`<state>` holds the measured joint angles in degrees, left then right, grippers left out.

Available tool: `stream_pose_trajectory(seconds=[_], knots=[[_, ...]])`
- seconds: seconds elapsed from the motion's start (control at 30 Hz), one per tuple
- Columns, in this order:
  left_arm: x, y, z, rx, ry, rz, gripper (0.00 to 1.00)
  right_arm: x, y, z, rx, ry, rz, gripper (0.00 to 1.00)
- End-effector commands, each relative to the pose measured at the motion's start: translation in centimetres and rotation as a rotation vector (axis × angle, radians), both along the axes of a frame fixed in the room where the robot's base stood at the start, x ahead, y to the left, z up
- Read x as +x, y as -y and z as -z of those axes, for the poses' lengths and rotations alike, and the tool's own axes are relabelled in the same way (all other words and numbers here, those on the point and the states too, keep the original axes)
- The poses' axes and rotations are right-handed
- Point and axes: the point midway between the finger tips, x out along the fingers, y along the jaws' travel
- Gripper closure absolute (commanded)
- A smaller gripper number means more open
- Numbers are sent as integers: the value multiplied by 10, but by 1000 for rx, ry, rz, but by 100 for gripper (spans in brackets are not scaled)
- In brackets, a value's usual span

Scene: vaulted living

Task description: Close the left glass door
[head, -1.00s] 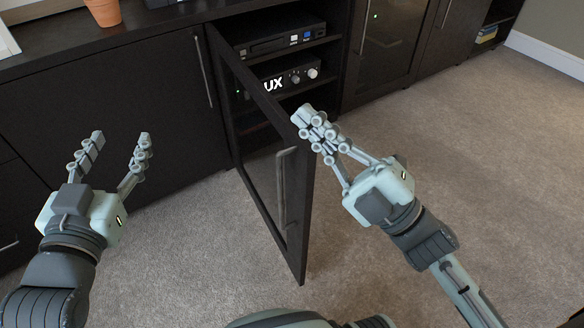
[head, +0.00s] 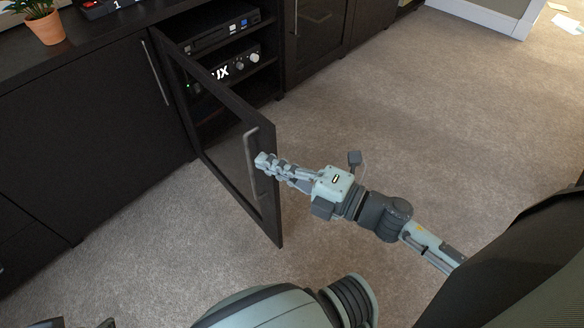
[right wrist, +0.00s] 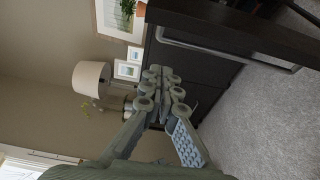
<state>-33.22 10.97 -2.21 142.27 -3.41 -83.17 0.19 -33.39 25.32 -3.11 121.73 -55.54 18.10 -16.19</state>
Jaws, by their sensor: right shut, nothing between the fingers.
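The left glass door (head: 232,138) stands swung open from the dark cabinet, with a black frame and a grey bar handle (head: 250,165). My right gripper (head: 262,161) is shut and empty, its fingertips close to the handle at the door's free edge. Whether they touch is unclear. The right wrist view shows the shut fingers (right wrist: 160,75) with the handle (right wrist: 225,53) and dark door frame (right wrist: 240,27) at the upper right. Only the fingertips of my left gripper (head: 83,323) show at the bottom left edge, apart from each other.
Behind the door, the open bay holds a black player (head: 222,32) and an amplifier (head: 235,66) on shelves. A closed door (head: 85,130) is to the left and another glass door (head: 320,25) to the right. A potted plant (head: 44,24) stands on top.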

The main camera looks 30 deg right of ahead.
Motion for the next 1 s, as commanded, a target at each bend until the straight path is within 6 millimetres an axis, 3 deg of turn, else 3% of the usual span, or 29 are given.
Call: stream_pose_trajectory(seconds=[0.13, 0.3, 0.43, 1.0], knots=[[-25, -17, 3, 32, -109, -42, 47, 26, -16, -3, 0, 4, -1, 100], [-13, -9, 3, 17, -58, -21, 47, 30, 11, 1, -1, -1, 2, 100], [-8, -6, 2, 11, -37, -14, 47, 32, 21, 0, 1, -1, 1, 100], [-5, -4, 2, 8, -20, -9, 47, 33, 25, 0, 1, 0, -6, 100]])
